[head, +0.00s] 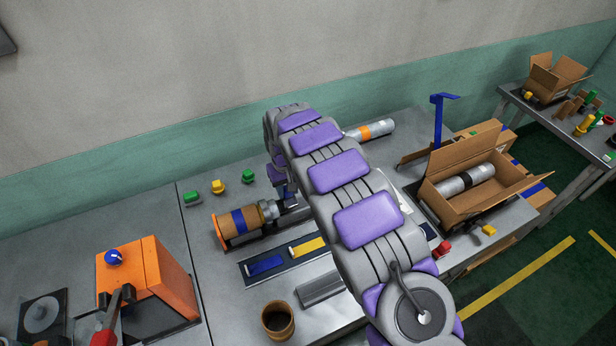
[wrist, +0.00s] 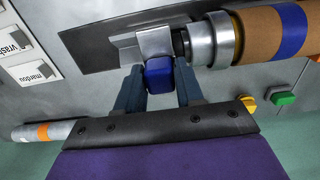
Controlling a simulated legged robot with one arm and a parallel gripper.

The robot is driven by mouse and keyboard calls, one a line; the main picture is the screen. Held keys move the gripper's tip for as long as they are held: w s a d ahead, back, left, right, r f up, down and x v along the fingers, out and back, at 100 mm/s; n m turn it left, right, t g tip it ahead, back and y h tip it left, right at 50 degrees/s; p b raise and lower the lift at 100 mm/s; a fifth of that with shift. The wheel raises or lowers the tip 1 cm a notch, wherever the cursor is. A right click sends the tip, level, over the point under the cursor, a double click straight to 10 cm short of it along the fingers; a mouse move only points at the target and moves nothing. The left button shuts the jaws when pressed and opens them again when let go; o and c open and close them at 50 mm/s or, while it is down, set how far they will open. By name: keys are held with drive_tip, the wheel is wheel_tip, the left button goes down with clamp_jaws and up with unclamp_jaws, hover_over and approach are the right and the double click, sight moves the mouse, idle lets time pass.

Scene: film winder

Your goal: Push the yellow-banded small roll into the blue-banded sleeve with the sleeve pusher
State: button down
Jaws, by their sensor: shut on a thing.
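The brown blue-banded sleeve (head: 240,220) lies in a low cradle left of my arm; it also shows at the right of the wrist view (wrist: 285,32). The sleeve pusher (wrist: 222,40) has a grey round head against or very near the sleeve's end, and a bracket. My gripper (wrist: 158,82) is shut on the pusher's blue handle (wrist: 159,72), one finger on each side. In the head view, my arm partly covers the gripper and pusher. I cannot make out the yellow-banded small roll; the inside of the sleeve is hidden.
A dark tray with blue and yellow strips (head: 265,266) lies in front of the sleeve. A brown cup (head: 278,320) and orange machine (head: 148,290) stand nearer. Coloured buttons (head: 219,187) sit behind. An orange-banded roll (head: 371,130) and an open carton (head: 485,185) are to the right.

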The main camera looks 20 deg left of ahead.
sight(275, 202)
drive_tip(key=shift+s+a+r+p, duration=0.1)
drive_tip(key=shift+s+a+p, duration=0.2)
drive_tip(key=shift+s+a, duration=1.15)
drive_tip(key=c, duration=1.1)
unclamp_jaws()
drive_tip(key=o, duration=0.3)
drive_tip(key=shift+d+r, duration=0.1)
drive_tip(key=shift+r, duration=0.1)
wheel_tip(275, 202, up, 17)
drive_tip(key=p, duration=0.2)
drive_tip(key=shift+a+f, duration=0.2)
